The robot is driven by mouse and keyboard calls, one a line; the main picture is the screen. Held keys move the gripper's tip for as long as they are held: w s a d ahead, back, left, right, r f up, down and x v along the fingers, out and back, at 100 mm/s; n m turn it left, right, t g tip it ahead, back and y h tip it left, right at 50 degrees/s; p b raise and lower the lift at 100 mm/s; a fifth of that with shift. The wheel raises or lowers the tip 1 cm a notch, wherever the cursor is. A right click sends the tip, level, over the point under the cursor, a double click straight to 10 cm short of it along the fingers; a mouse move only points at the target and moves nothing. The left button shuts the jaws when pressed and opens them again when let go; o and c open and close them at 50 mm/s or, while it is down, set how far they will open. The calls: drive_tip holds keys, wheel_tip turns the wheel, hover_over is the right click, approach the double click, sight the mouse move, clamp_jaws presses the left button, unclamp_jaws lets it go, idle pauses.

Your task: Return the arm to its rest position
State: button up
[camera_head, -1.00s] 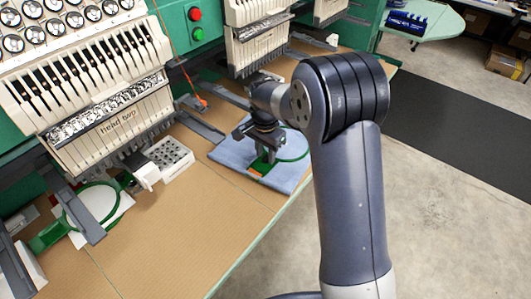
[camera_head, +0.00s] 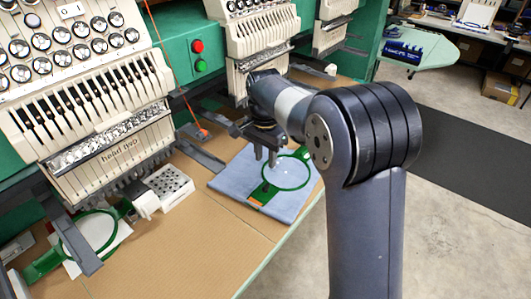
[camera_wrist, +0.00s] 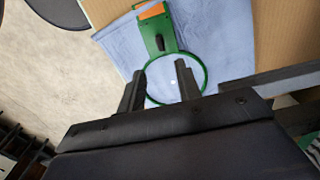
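My gripper (camera_head: 265,158) is above the blue folded cloth on the table. In the wrist view its two dark fingers (camera_wrist: 160,82) stand apart with nothing between them, so it is open and empty. Beneath it a green embroidery hoop (camera_head: 288,187) with an orange-marked bracket lies on the blue cloth (camera_head: 232,182). The hoop also shows in the wrist view (camera_wrist: 205,78), beyond the fingertips and apart from them as far as I can tell. Part of the hoop's far rim is close to the fingers in the body view.
Embroidery heads (camera_head: 95,110) stand along the left and back. Another green hoop (camera_head: 62,238) is at the machine arm on the lower left. A white tray with holes (camera_head: 168,186) sits left of the cloth. Open concrete floor (camera_head: 450,225) lies to the right.

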sight(266, 185)
wheel_tip(266, 185, down, 11)
drive_tip(key=shift+r, duration=0.1)
idle(0.4)
idle(0.4)
drive_tip(key=shift+n, duration=0.9)
drive_tip(key=n, duration=0.3)
drive_tip(key=shift+n, duration=0.4)
drive_tip(key=n, duration=0.6)
drive_tip(key=shift+p, duration=0.4)
drive_tip(key=n, duration=0.6)
drive_tip(key=n+p, duration=0.1)
drive_tip(key=n, duration=0.5)
drive_tip(key=shift+n, duration=0.3)
